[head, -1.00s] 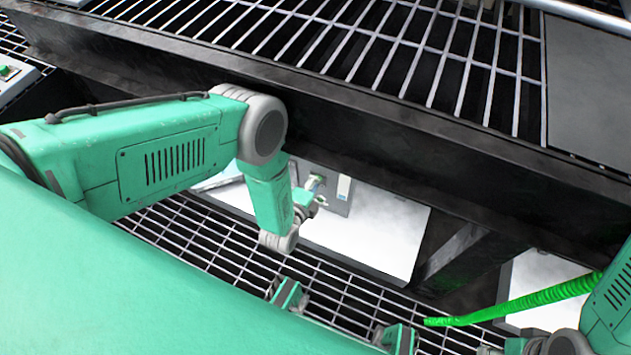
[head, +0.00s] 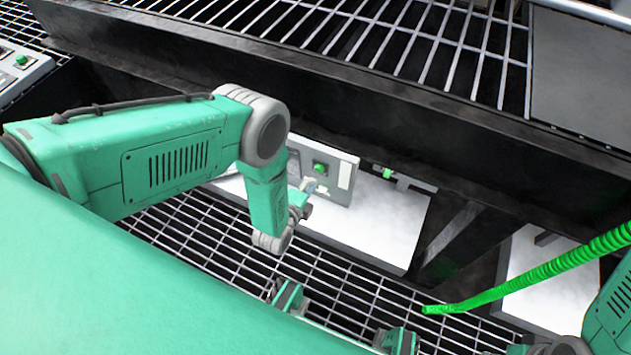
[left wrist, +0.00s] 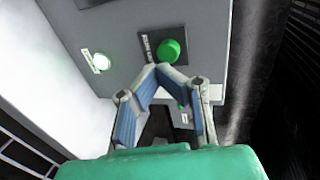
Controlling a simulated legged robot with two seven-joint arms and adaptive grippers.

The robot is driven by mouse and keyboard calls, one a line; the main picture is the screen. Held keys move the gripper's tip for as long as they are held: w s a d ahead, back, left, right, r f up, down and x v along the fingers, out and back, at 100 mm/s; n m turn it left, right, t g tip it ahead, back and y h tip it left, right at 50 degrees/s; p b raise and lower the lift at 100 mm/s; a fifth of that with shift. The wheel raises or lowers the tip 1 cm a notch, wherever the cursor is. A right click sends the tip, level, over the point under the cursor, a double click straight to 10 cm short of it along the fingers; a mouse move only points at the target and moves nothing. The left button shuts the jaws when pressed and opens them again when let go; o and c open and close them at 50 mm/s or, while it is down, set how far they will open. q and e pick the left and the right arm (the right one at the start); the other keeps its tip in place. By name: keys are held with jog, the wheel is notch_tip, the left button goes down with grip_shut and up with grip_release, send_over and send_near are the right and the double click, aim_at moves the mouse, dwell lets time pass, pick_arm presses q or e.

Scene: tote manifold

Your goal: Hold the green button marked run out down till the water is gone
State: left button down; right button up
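A round green button (left wrist: 168,50) sits on a grey panel beside a dark label plate (left wrist: 149,47) whose lettering I cannot read. In the head view, a green button (head: 319,168) shows on the grey panel (head: 345,160) below the dark beam. My left gripper (left wrist: 156,72) has its two fingertips together just below the green button in the left wrist view, with nothing seen between them. I cannot tell whether the tips touch the panel; the button looks uncovered. The gripper also shows small in the head view (head: 316,187). No water is clearly visible.
A second, pale lit button (left wrist: 101,62) is on the panel's left. A dark beam (head: 330,110) runs above the panel, with bar grating (head: 400,45) over it. A green hose (head: 545,272) crosses at right. Another panel (head: 18,70) stands far left.

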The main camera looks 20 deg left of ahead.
pick_arm(q)
jog(key=p+v, duration=0.3)
jog(key=v, duration=0.5)
jog(key=shift+s+a+p, duration=0.25)
jog(key=shift+s+p, duration=0.05)
jog(key=shift+s, duration=0.15)
